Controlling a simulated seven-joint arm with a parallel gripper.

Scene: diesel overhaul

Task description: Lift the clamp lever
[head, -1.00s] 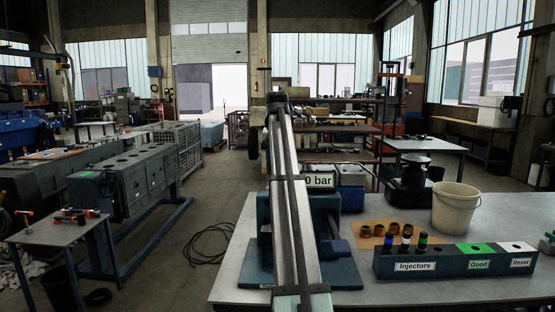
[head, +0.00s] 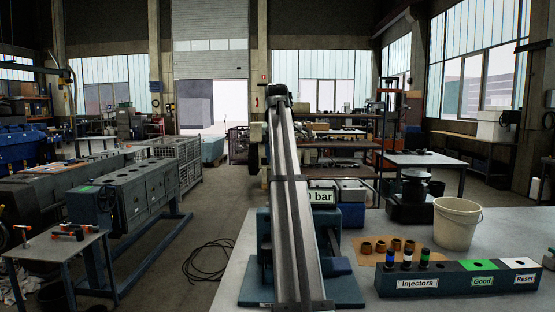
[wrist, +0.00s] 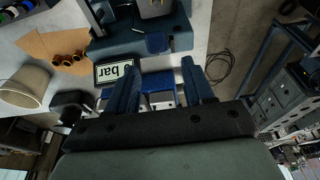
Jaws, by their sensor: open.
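The test stand (head: 345,290) is a dark blue base with upright parts on the grey bench, largely hidden behind my arm in the head view. Its display (head: 320,197) shows "bar", partly covered by my arm. In the wrist view the display (wrist: 118,73) lies beside the left finger, and the stand (wrist: 110,47) is at the top. I cannot pick out the clamp lever with certainty; a small blue block (wrist: 158,43) sits just beyond the fingertips. My gripper (wrist: 160,62) is open, with nothing held between its blue fingers.
An injector rack (head: 455,282) with three injectors stands front right. A white bucket (head: 457,223) and a brown mat (head: 365,258) with several copper-coloured rings are behind it. A dark cable (head: 207,262) lies coiled on the floor left of the bench.

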